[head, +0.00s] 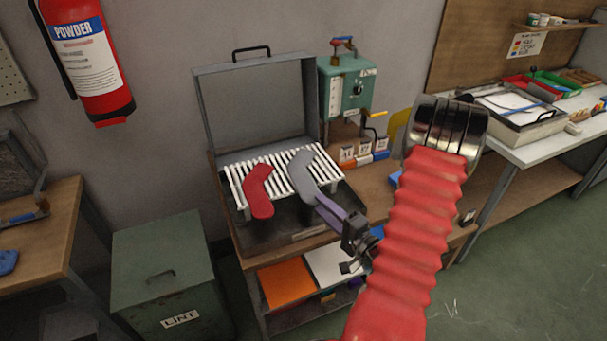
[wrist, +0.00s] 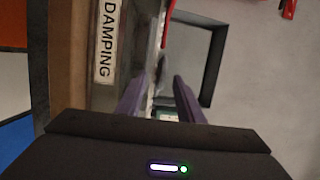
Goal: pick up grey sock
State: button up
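The grey sock (head: 302,172) lies on a rack of white slats (head: 276,177) in an open grey case, right of the red sock (head: 259,191). My gripper (head: 320,203) reaches in from the lower right, its purple fingers at the sock's lower end. In the wrist view the fingers (wrist: 158,84) stand apart. A thin grey shape, probably the grey sock seen edge-on, shows beyond and between them. I cannot tell whether the fingers touch it.
The case's raised lid (head: 258,100) stands behind the rack. A green apparatus (head: 346,88) stands to its right. The case's front wall bears a DAMPING label (wrist: 107,38). A green lint bin (head: 162,270) stands left of the bench.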

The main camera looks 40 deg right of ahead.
aim_at(313, 196)
jog(key=shift+w+r, duration=0.15)
jog(key=shift+w, duration=2.4)
jog(key=shift+c, duration=0.2)
grip_shut()
